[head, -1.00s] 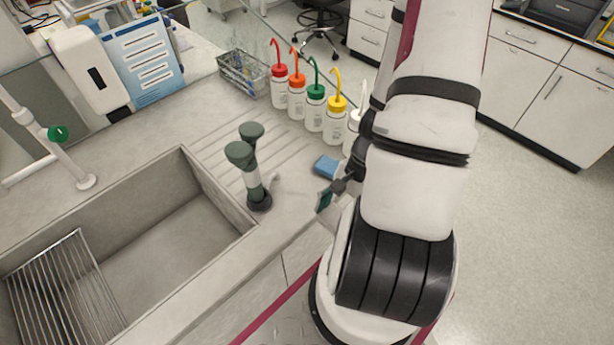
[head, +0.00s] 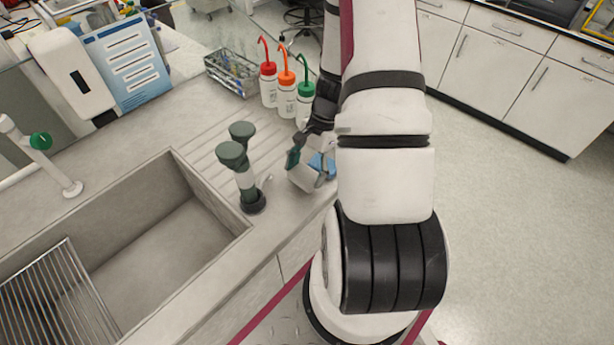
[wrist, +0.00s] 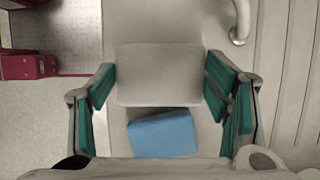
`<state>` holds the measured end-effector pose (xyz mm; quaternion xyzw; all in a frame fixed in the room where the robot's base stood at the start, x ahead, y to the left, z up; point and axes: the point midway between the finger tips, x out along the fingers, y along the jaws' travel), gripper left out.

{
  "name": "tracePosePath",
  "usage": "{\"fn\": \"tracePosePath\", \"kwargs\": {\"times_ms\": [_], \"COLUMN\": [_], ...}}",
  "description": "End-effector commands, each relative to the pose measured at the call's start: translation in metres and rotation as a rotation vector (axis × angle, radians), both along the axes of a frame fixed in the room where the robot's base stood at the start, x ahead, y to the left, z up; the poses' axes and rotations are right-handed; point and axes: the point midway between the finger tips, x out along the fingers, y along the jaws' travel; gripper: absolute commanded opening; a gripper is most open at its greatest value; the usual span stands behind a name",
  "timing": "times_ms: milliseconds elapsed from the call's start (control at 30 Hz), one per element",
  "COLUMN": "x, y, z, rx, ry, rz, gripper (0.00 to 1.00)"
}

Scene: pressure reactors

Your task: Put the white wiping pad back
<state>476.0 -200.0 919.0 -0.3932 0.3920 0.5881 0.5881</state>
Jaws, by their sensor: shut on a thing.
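The white wiping pad (wrist: 158,75) is a pale block between the green-lined fingers of my gripper (wrist: 161,90) in the wrist view. My gripper is shut on it. In the head view the pad (head: 303,180) shows below my gripper (head: 297,160), over the counter right of the dark green-topped stand; its exact height is unclear. A blue pad (wrist: 163,133) lies on the counter close to the white one in the wrist view. In the head view the blue pad (head: 323,165) is partly hidden by my gripper and arm.
The dark green-topped stand (head: 245,180) rises just left of my gripper. Wash bottles (head: 287,95) stand behind it, some hidden by my arm. A wire basket (head: 230,72) is farther back. The sink (head: 160,240) is at left. The counter's front edge is near.

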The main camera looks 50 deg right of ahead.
Motion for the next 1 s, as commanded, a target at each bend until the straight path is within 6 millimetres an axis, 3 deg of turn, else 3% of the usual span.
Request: {"fn": "tracePosePath", "kwargs": {"times_ms": [233,667,700,767,1000], "x": [-0.002,-0.001,-0.001,-0.001,-0.001], "y": [0.001,0.001,0.000,0.001,0.000], "z": [-0.026,-0.032,-0.032,-0.032,-0.031], "rx": [0.002,0.001,0.001,0.001,0.001], "ry": [0.001,0.000,0.000,0.000,0.000], "rz": [0.000,0.000,0.000,0.000,0.000], "gripper": [0.48,0.48,0.79,0.90,0.90]}}
